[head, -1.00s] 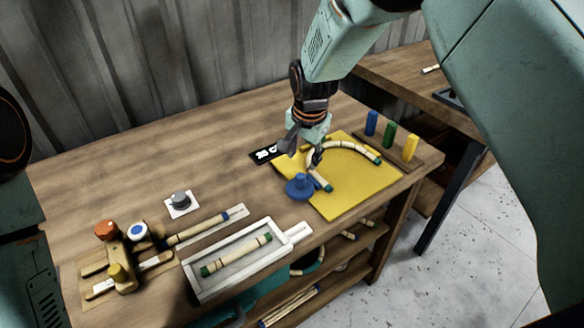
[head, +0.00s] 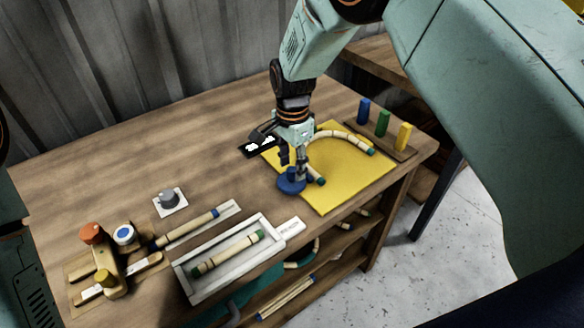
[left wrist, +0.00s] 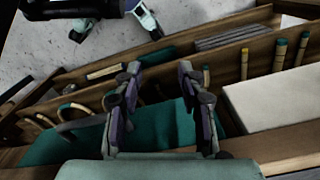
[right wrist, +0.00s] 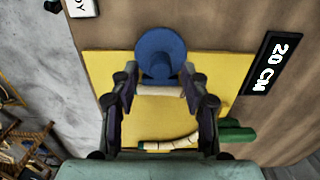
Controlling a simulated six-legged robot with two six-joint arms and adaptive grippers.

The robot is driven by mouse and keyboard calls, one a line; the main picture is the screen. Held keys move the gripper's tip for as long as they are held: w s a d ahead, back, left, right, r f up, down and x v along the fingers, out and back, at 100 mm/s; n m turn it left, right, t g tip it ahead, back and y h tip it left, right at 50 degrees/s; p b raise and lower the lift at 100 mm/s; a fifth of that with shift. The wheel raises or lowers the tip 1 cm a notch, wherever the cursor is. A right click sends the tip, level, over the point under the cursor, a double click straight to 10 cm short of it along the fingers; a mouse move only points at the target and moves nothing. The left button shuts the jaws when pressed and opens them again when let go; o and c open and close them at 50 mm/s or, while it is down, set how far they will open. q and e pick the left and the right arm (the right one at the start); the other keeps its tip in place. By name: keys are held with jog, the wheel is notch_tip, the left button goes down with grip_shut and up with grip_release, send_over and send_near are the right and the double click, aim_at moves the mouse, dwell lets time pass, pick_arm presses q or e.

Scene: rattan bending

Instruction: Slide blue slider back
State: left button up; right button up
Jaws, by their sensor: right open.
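The blue slider (head: 291,183) is a round base with a knob, at the left edge of the yellow mat (head: 345,190). It also shows in the right wrist view (right wrist: 160,54), at the top between my fingertips. My right gripper (head: 294,164) is open and points down over the slider; whether it touches the knob I cannot tell. A curved rattan piece with dark ends (head: 345,140) lies on the mat, partly hidden by the gripper. My left gripper (left wrist: 160,95) is open and empty, in front of the shelves under the table.
A white tray (head: 268,222) holds a straight rattan piece. A wooden fixture with orange, blue and yellow knobs (head: 105,255) stands at the front left. A black "20 CM" display (right wrist: 271,63) lies beside the mat. Blue, green and yellow pegs (head: 383,122) stand at the right.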

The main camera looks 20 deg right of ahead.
jog(key=shift+w+f, duration=0.15)
jog(key=shift+f, duration=0.55)
jog(key=shift+a+f, duration=0.2)
jog(key=shift+f, duration=0.1)
jog(key=shift+s+d, duration=0.1)
jog(key=shift+s, duration=0.2)
jog(key=shift+w+f, duration=0.15)
jog(key=shift+w, duration=0.1)
jog(key=shift+c, duration=1.4)
jog(key=shift+s, duration=0.1)
jog(key=c, duration=0.4)
grip_shut()
